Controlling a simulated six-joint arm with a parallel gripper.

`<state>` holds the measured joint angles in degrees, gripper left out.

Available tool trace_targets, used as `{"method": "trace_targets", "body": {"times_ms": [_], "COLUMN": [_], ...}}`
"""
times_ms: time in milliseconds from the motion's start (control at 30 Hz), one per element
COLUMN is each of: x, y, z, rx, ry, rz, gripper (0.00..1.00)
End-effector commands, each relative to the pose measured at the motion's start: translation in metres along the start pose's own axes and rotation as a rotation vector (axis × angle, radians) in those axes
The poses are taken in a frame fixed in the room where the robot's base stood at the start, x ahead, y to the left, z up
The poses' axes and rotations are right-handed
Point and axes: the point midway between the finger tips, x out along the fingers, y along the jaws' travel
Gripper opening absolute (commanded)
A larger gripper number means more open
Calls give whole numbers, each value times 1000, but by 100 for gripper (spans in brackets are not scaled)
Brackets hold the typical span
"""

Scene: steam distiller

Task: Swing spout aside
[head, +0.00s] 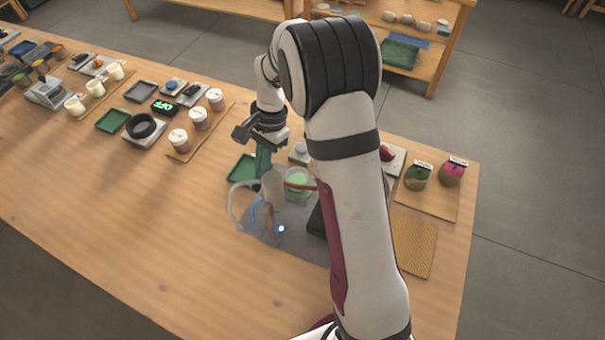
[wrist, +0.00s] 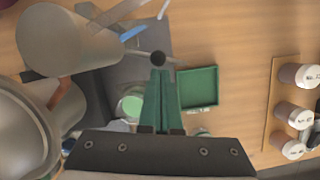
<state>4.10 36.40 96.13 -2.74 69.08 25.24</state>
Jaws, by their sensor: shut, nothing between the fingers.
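The distiller stands on a grey base (head: 295,240), partly hidden behind my arm. Its pale body (head: 273,188) shows at the left of that base, and a large grey cylinder (wrist: 70,42) fills the upper left of the wrist view. A thin rod ending in a dark ball knob (wrist: 157,58) reaches toward my fingertips; I cannot tell whether they touch. A reddish-brown tube (head: 302,187) runs beside the body in the head view. My gripper (head: 263,168) points down by the distiller; its green fingers (wrist: 161,75) are shut and empty.
A clear vessel with green contents (head: 298,180) stands close to the distiller. A green tray (head: 242,170) lies left of my gripper. Lidded cups (head: 200,119) stand on a board further left. Two jars (head: 452,171) stand at the right. The table's front left is clear.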

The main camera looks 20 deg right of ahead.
Motion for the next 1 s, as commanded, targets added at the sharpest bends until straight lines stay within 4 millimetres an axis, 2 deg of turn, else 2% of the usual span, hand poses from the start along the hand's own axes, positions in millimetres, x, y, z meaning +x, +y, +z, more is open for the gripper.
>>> {"method": "trace_targets", "body": {"times_ms": [167, 400, 600, 733, 1000], "x": [-7, -57, -90, -99, -100], "y": [-1, -2, -2, -2, -2], "z": [-1, -1, 0, 0, 0], "rx": [-1, 0, 0, 0, 0], "ry": [2, 3, 2, 1, 0], "rz": [-2, -4, -2, -1, 0], "gripper": [0, 0, 0, 0, 0]}}
